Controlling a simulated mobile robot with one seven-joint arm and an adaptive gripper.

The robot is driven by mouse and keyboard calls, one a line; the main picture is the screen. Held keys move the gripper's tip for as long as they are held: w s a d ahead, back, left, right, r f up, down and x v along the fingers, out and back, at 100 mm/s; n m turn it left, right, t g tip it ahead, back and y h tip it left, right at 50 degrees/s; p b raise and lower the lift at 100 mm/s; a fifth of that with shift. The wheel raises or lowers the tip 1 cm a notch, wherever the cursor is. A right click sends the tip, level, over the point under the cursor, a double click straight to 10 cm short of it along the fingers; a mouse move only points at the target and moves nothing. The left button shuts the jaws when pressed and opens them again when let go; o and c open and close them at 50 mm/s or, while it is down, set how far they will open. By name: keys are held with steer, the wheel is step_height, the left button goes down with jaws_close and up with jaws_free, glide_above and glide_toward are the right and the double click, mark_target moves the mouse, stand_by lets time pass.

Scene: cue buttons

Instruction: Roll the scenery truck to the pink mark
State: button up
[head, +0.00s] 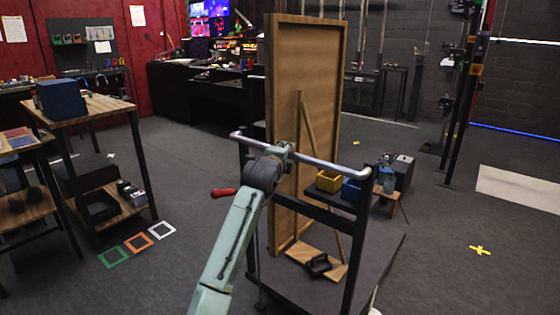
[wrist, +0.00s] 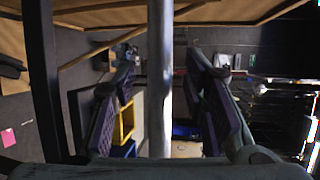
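The scenery truck is a dark platform (head: 375,262) on a dark frame, carrying a tall wooden flat (head: 318,95) with a diagonal brace. Its pale push bar (head: 335,168) runs across the near side. My gripper (head: 283,150) is at the left part of this bar. In the wrist view the bar (wrist: 160,80) passes between the fingers of my gripper (wrist: 162,68), which stand apart with gaps on both sides. A small pink patch (wrist: 8,137) shows at the wrist view's left edge; I cannot tell whether it is the mark. No pink mark shows in the head view.
A red-handled lever (head: 223,192) is beside my arm. A yellow cross (head: 480,250) lies on open floor at right. Dark desks (head: 195,95) stand behind.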

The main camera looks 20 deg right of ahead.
steer(key=v, duration=0.9)
steer(key=shift+s+a, duration=0.2)
steer(key=shift+s, duration=0.05)
steer(key=shift+r, duration=0.15)
